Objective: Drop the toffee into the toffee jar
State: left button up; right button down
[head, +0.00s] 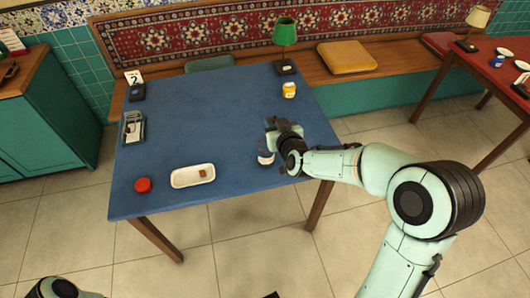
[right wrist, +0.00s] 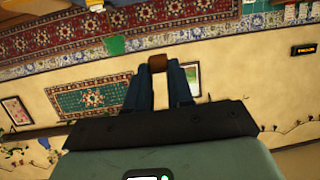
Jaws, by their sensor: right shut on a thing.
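My right gripper (head: 269,129) is over the right part of the blue table (head: 225,125). In the right wrist view its two fingers (right wrist: 158,80) are shut on a brown toffee (right wrist: 158,62) at their tips. A small jar with a pale label (head: 265,159) stands just below the gripper in the head view, partly hidden by it; I take it as the toffee jar. I cannot tell whether the toffee is directly over its mouth. Another brown piece (head: 204,173) lies in a white tray (head: 181,181). My left gripper is out of view.
A red lid (head: 143,185) lies left of the tray. A yellow jar (head: 289,89) and a green lamp (head: 285,34) stand at the back right. A number sign (head: 134,78) and a grey tray-like object (head: 133,127) are at the left. The table's middle is clear.

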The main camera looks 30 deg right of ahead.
notch_tip(320, 180, down, 4)
jog(key=b, duration=0.3)
jog(key=shift+f, duration=0.2)
jog(key=c, duration=0.9)
grip_release()
jog(key=v, duration=1.3)
jog(key=shift+p, duration=0.35)
jog(key=shift+s+a, duration=0.1)
